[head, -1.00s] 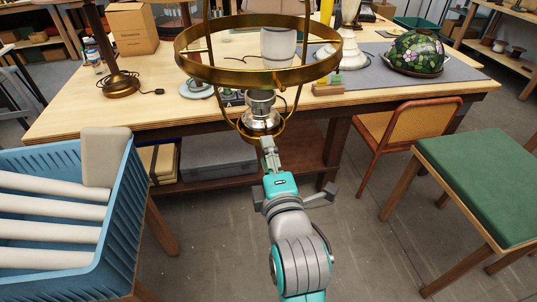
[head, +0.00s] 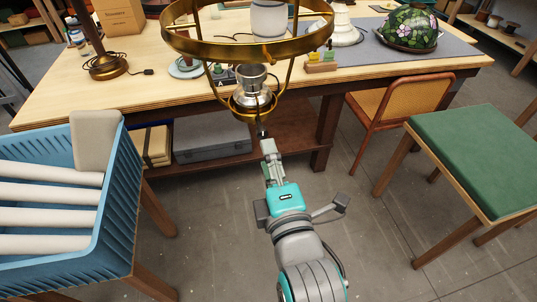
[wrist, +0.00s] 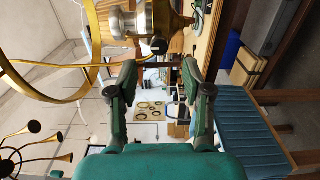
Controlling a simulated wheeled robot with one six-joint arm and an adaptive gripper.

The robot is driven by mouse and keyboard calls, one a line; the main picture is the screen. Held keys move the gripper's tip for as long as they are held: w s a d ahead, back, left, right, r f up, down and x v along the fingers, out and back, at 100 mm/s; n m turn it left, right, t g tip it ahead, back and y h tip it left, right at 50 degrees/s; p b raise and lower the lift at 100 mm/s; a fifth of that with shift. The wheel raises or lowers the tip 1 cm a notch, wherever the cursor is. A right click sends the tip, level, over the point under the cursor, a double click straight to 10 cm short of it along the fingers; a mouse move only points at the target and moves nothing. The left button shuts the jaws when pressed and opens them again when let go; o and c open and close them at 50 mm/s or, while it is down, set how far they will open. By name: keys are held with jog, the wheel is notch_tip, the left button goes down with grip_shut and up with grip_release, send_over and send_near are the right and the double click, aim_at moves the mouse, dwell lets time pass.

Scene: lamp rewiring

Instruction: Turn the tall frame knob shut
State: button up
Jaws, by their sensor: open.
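The tall brass lamp frame (head: 246,50) has a wide ring and curved arms running down to a silver socket (head: 252,88) in a brass cup. Its small dark knob (head: 262,132) sticks out below the cup on the side facing me. In the wrist view the knob (wrist: 159,45) is a round black end just beyond the fingertips, roughly centred between them. My gripper (head: 268,148) is open and empty, its two fingers (wrist: 159,68) spread either side of the line to the knob, apparently not touching it. Which way the knob is turned cannot be told.
A wooden workbench (head: 150,92) stands behind the frame, holding a lamp base (head: 107,67), a cardboard box (head: 121,17) and a stained-glass shade (head: 409,30). A blue crate of white rolls (head: 115,175) is at left. A cane chair (head: 398,105) and green-topped stool (head: 470,150) are at right.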

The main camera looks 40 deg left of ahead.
dwell(0.3)
jog(key=s+d+f+m+t+h, duration=0.2)
jog(key=d+f+m+h, duration=0.2)
jog(key=d+f+m, duration=0.5)
jog(key=s+d+f+m+t+h, duration=0.1)
jog(key=s+d+f+m+h, duration=0.3)
jog(key=d+f, duration=0.95)
jog(key=s+d+m+h, duration=0.5)
jog(key=s+d+m, duration=1)
jog(key=s+d, duration=0.2)
jog(key=s, duration=0.2)
jog(key=shift+s+f+h, duration=0.2)
jog(key=shift+s+h, duration=0.2)
